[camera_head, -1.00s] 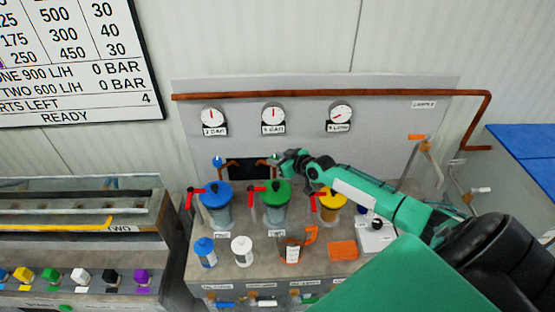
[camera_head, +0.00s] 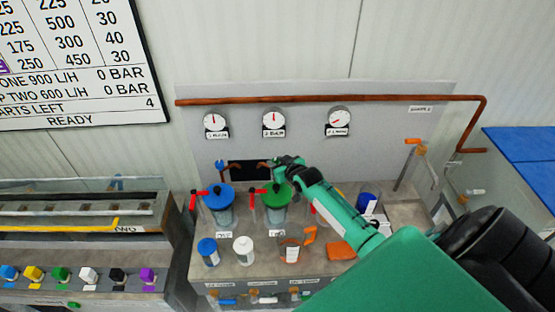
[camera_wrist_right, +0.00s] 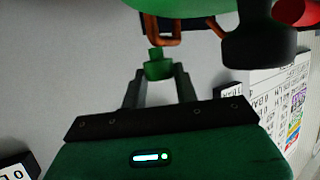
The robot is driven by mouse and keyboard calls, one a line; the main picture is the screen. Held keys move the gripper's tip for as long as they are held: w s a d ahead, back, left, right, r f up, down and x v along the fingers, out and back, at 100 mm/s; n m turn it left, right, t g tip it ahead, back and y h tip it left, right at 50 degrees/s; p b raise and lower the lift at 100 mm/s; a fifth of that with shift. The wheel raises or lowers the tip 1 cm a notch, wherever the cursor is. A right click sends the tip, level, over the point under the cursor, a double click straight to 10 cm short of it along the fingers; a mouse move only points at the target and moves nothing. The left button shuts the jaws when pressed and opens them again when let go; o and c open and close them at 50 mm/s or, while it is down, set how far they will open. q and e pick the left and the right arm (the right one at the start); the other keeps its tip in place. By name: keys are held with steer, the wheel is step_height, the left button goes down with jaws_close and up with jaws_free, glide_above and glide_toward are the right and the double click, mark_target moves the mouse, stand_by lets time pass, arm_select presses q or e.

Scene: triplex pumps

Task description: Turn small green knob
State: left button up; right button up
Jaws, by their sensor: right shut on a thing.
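The small green knob (camera_wrist_right: 156,66) shows in the right wrist view between the two fingers of my right gripper (camera_wrist_right: 158,74). The fingers are closed on its sides. In the head view my right gripper (camera_head: 277,162) is above and behind the large green-lidded pot (camera_head: 276,196), by the dark opening in the grey panel. There the gripper hides the small knob. A matching small blue knob (camera_head: 220,163) shows to the left. My left gripper is not in view.
A blue-lidded pot (camera_head: 217,197) with a red lever stands beside the green one. Blue (camera_head: 208,251) and white (camera_head: 244,250) bottles, a jug (camera_head: 290,249) and an orange block (camera_head: 341,250) stand in front. Copper pipes (camera_wrist_right: 165,36) run close to the knob.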

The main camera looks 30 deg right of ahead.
steer(key=shift+a+m+g+h, duration=0.2)
steer(key=shift+m+h, duration=0.65)
steer(key=shift+h, duration=0.15)
steer(key=shift+a+m+g+h, duration=0.15)
steer(key=shift+m+g+h, duration=0.05)
steer(key=shift+m+h, duration=0.75)
steer(key=shift+h, duration=0.25)
steer(key=shift+m+h+b, duration=0.35)
steer(key=shift+m+h, duration=0.15)
steer(key=o, duration=1)
steer(key=shift+w, duration=0.1)
